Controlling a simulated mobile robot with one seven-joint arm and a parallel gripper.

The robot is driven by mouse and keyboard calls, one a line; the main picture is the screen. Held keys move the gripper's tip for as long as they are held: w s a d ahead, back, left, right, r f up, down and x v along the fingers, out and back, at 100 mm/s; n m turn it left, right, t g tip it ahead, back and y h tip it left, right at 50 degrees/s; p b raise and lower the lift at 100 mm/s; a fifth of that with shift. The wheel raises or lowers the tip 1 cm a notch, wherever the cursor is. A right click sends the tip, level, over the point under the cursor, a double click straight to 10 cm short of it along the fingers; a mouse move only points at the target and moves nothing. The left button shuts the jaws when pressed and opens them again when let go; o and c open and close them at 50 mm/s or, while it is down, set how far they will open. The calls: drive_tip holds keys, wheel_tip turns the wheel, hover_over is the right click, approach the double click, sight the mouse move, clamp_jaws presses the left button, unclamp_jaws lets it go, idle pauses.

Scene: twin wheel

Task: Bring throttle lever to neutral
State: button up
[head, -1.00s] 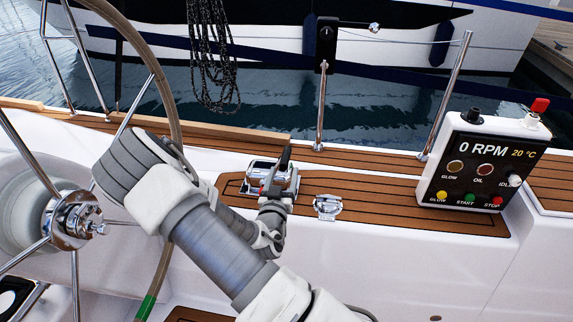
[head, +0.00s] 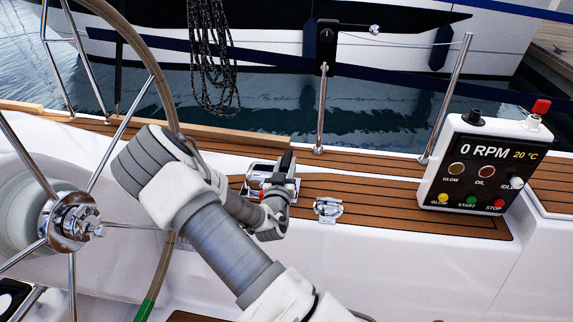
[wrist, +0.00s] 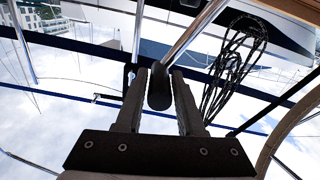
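The throttle lever, a metal rod with a dark rounded grip (wrist: 160,92), shows in the wrist view between the two fingers of my gripper (wrist: 160,80). The fingers are partly closed, one on each side of the grip, and appear to hold it. In the head view, my gripper (head: 281,180) is at the chrome throttle housing (head: 262,172) on the teak-topped side deck. My fingers and wrist cover much of the lever and housing there, so the lever's exact angle is hard to read.
A chrome latch (head: 328,209) lies to the right of the housing. The engine panel (head: 483,177) reads 0 RPM farther right. A large steering wheel (head: 70,222) is on the left, near my arm. Rails and water lie behind.

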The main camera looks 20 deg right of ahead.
drive_tip(key=shift+d, duration=0.1)
clamp_jaws()
drive_tip(key=shift+d+r, duration=0.15)
idle(0.7)
drive_tip(key=shift+w+a+r, duration=0.15)
drive_tip(key=shift+a+r, duration=0.05)
drive_tip(key=shift+a, duration=0.1)
drive_tip(key=w+a+r+n, duration=0.1)
drive_tip(key=w+a+n, duration=0.3)
drive_tip(key=a, duration=0.2)
drive_tip(key=shift+r, duration=0.35)
drive_tip(key=o, duration=0.8)
unclamp_jaws()
drive_tip(key=shift+f, duration=0.1)
drive_tip(key=shift+o, duration=0.2)
